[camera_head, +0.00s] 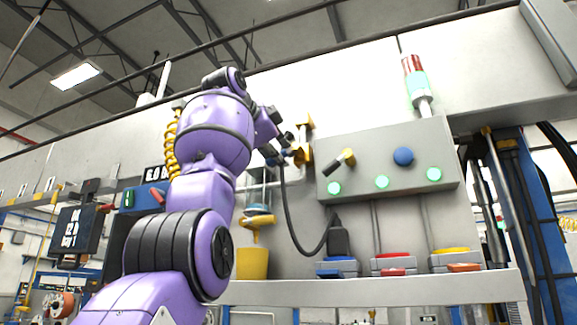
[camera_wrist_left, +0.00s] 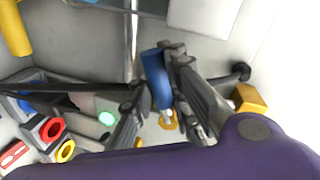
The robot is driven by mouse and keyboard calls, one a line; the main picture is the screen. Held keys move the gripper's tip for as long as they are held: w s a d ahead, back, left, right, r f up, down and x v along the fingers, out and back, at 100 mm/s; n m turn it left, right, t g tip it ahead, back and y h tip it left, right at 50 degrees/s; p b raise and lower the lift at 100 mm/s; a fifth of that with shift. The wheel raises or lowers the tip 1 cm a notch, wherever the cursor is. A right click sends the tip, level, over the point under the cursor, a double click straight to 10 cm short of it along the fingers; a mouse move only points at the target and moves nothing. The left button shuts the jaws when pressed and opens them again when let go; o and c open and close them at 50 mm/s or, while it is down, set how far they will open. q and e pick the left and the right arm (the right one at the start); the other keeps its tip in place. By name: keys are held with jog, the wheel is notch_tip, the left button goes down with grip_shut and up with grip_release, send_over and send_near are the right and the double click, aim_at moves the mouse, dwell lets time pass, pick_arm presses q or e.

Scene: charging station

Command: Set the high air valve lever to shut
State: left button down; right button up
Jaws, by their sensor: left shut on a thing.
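My left gripper (camera_head: 274,150) reaches up to the wall beside a yellow fitting (camera_head: 303,142) at the upper middle of the head view. In the left wrist view the gripper (camera_wrist_left: 160,98) is shut on a blue lever handle (camera_wrist_left: 155,75), which lies between its two dark fingers. Yellow valve parts (camera_wrist_left: 167,121) show just beyond the lever. In the head view the lever is mostly hidden by my gripper and wrist, and its exact angle cannot be told. My right gripper is not in view.
A grey control panel (camera_head: 387,185) with a yellow-black lever switch (camera_head: 340,162), a blue knob (camera_head: 403,156) and green lights stands right of the gripper. A black cable (camera_head: 290,215) hangs below. A shelf (camera_head: 380,291) carries several coloured buttons. A yellow cup (camera_head: 252,264) is lower left.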

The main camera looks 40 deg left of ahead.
pick_arm(q)
jog(key=shift+r+m+y, duration=0.3)
jog(key=shift+r+m, duration=0.05)
jog(key=shift+m, duration=0.35)
jog(key=shift+a+r+m+y, duration=0.15)
jog(key=shift+r+m+y, duration=0.25)
jog(key=shift+m, duration=0.7)
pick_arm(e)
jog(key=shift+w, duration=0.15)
pick_arm(q)
jog(key=shift+r, duration=0.1)
jog(key=c, duration=2)
grip_release()
jog(key=o, duration=0.3)
jog(key=shift+s+d+r, duration=0.2)
jog(key=shift+s, duration=0.2)
jog(key=shift+o, duration=0.2)
jog(key=shift+w, duration=0.1)
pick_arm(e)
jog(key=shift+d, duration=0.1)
pick_arm(q)
jog(key=shift+w+a+f, duration=0.1)
